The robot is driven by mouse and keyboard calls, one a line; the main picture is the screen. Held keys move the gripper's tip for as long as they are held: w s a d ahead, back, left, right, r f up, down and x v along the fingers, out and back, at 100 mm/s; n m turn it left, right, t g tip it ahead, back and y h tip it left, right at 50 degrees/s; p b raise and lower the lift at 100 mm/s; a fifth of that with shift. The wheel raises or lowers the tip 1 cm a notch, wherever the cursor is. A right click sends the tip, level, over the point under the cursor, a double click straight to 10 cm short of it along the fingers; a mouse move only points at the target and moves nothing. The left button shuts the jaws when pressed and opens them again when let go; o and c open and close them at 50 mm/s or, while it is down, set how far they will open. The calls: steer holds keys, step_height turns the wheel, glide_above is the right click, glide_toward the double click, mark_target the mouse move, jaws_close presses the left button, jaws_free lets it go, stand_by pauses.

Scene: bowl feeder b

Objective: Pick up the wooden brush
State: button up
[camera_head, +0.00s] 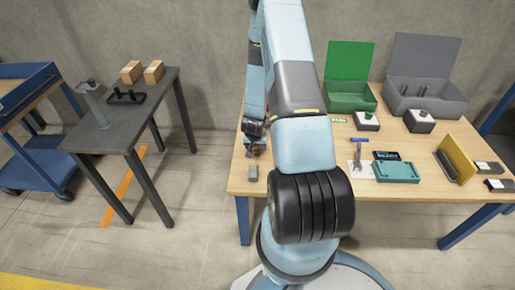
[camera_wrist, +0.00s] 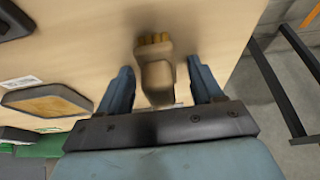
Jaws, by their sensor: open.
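The wooden brush (camera_wrist: 157,75) shows in the wrist view as a tan, blocky shape with yellowish-brown tufts at its top end. It lies on the table between the two fingers of my gripper (camera_wrist: 160,88), with a gap on each side. The gripper is open and holds nothing. The lower end of the brush is partly hidden by the gripper body. In the head view my gripper (camera_head: 255,149) hangs over the left end of the wooden table. A small grey block shape (camera_head: 253,173) shows just in front of it; I cannot tell whether it is the brush.
The wooden table (camera_head: 300,182) also holds a green box (camera_head: 350,97), a grey box (camera_head: 426,101), a teal tray (camera_head: 396,173) and a wrench (camera_head: 357,155). A dark side table (camera_head: 117,126) stands apart at left. The table's edge (camera_wrist: 240,55) is close on the wrist view's right.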

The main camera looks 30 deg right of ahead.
steer(key=shift+c, duration=0.3)
jaws_close()
stand_by(0.4)
steer(key=shift+r, duration=0.1)
